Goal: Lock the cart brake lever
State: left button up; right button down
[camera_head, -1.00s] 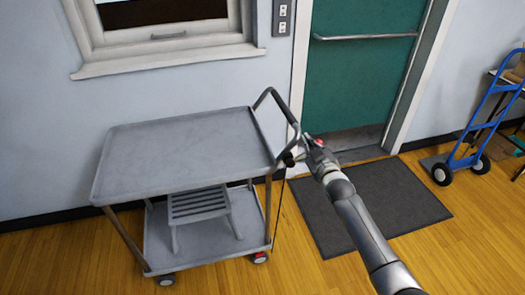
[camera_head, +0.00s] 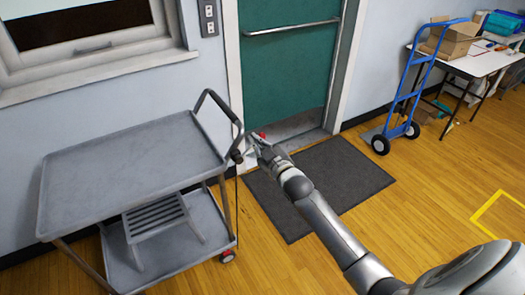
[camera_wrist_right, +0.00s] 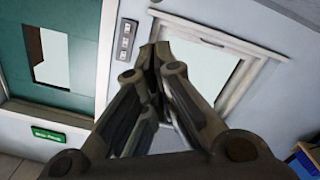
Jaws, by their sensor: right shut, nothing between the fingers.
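The grey cart (camera_head: 125,160) stands against the wall at the left of the head view. Its dark push handle (camera_head: 216,101) rises at the right end. A small dark lever (camera_head: 237,156) sits at the handle's lower end, and a thin cable hangs below it. The lever's exact position is too small to tell. My right gripper (camera_head: 250,149) is shut and empty beside the lever; I cannot tell whether it touches it. In the right wrist view my right gripper's fingertips (camera_wrist_right: 161,52) are together, with no lever visible. My left gripper is not in view.
A small slatted stool (camera_head: 155,218) sits on the cart's lower shelf. A dark mat (camera_head: 320,185) lies before the green door (camera_head: 288,80). A blue hand truck (camera_head: 408,100) and a table (camera_head: 478,62) with boxes stand at the right. The wooden floor in front is clear.

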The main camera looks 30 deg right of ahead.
jog(key=shift+s+a+r, duration=0.1)
jog(key=shift+s, duration=0.95)
jog(key=shift+s+a+r, duration=0.1)
jog(key=shift+s, duration=0.95)
